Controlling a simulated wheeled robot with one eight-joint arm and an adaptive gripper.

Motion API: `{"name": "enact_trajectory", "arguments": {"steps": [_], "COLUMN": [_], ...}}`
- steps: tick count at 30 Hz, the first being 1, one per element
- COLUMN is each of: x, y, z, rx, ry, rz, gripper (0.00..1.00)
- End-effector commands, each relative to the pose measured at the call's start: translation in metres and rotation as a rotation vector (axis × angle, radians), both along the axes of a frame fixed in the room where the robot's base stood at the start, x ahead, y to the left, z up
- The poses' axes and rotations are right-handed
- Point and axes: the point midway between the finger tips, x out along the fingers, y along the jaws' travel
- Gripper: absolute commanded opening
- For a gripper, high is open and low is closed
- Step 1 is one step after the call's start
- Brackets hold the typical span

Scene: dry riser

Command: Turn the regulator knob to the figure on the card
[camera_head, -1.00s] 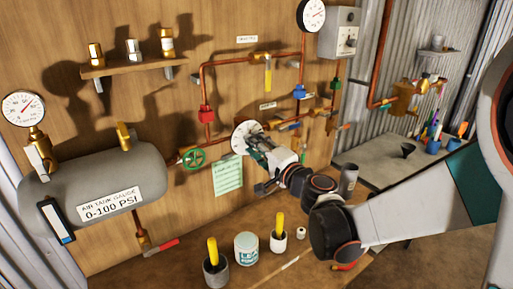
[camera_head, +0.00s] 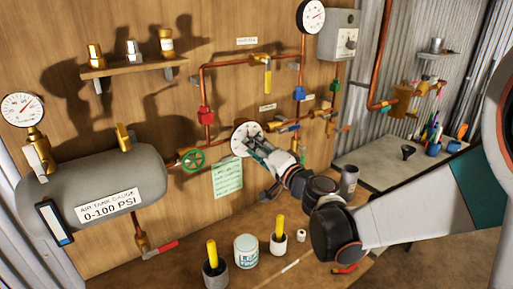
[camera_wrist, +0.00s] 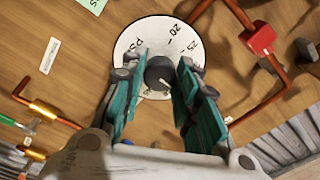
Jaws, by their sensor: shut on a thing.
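The regulator's white dial plate (camera_head: 241,138) is on the wooden wall. In the wrist view the dial (camera_wrist: 133,42) shows "PSI", "20" and "25" around a dark round knob (camera_wrist: 159,73) with a pale mark. My gripper (camera_wrist: 161,80) has its two teal fingers on either side of the knob, shut on it. In the head view my gripper (camera_head: 262,147) reaches the dial from the right and hides the knob. The pale green card (camera_head: 228,180) hangs below the dial. Its writing is too small to read.
A green handwheel (camera_head: 193,160) is left of the dial. Copper pipes with a red fitting (camera_head: 206,115) and a blue fitting (camera_head: 299,92) run close above. A grey tank (camera_head: 95,190) is at left. Pots and a tin (camera_head: 246,249) stand on the bench below.

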Motion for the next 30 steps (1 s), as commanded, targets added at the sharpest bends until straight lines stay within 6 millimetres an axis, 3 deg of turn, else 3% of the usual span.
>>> {"name": "enact_trajectory", "arguments": {"steps": [3, 4, 6, 20, 30], "x": [-0.002, -0.002, -0.001, -0.008, -0.062], "y": [0.001, 0.001, 0.000, -0.006, -0.041], "z": [-0.001, -0.001, -0.001, -0.001, -0.004], "rx": [-0.002, -0.002, -0.001, 0.000, 0.000], "ry": [0.000, 0.000, 0.000, 0.000, 0.000], "rz": [0.002, 0.002, 0.002, -0.001, -0.004], "gripper": [0.05, 0.35, 0.49, 0.49, 0.49]}}
